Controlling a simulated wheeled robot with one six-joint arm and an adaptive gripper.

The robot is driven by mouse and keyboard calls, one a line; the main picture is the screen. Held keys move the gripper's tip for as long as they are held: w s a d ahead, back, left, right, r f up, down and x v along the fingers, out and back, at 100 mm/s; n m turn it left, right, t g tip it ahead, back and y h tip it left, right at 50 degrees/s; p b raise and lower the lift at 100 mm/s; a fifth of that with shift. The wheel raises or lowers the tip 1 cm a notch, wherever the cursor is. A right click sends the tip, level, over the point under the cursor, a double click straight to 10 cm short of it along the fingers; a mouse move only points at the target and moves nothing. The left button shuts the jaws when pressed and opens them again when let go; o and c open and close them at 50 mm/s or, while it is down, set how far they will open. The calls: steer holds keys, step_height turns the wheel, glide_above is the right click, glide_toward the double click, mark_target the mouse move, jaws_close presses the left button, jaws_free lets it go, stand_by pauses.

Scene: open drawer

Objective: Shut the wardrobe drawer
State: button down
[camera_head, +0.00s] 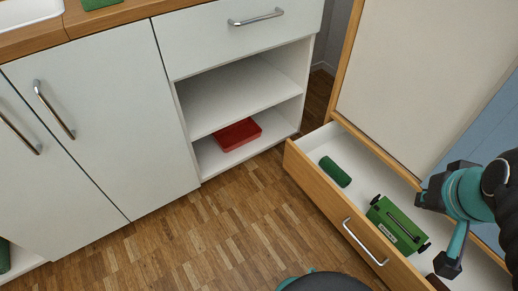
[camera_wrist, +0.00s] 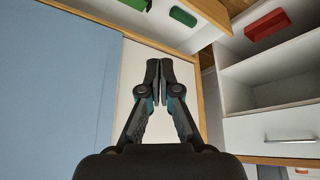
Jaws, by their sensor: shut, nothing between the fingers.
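The wardrobe drawer (camera_head: 318,193) stands pulled out at the lower right of the head view, with a wooden front and a metal bar handle (camera_head: 365,243). Inside lie a green roll (camera_head: 335,171) and a green case (camera_head: 397,225) with dark corners. The wardrobe (camera_head: 405,75) rises behind it, with a cream panel and a blue panel. My arm reaches in from the right, above the drawer's right part, and hides some of it. In the wrist view, my gripper (camera_wrist: 159,72) is shut and empty in front of the cream panel. Part of the drawer shows at the top there.
A white cabinet (camera_head: 105,120) with an upper drawer and open shelves stands at the left. A red tray (camera_head: 238,134) lies on its lower shelf. Parquet floor (camera_head: 215,235) is clear between the cabinet and the drawer front.

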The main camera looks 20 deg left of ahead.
steer(key=w+a+f+n+g+b, duration=0.15)
steer(key=w+a+f+n, duration=0.25)
steer(key=w+a+n, duration=0.6)
steer(key=w+a+f+n+g+b, duration=0.1)
steer(key=w+a+f+n+b, duration=0.4)
steer(key=w, duration=0.8)
steer(key=w+a+f+n+h, duration=0.1)
steer(key=w+a+f+n, duration=0.3)
steer(key=a+f+n, duration=0.5)
steer(key=w+a+f+n+h, duration=0.1)
steer(key=w+a+f+n, duration=0.3)
steer(key=a+f, duration=0.95)
steer(key=w+d+f+b, duration=0.2)
steer(key=w+d+f, duration=0.1)
steer(key=f, duration=0.5)
steer(key=shift+w+d+f+n+g, duration=0.15)
steer(key=shift+w+f+n+g, duration=0.2)
steer(key=shift+w, duration=0.55)
steer(key=shift+w+d+r, duration=0.1)
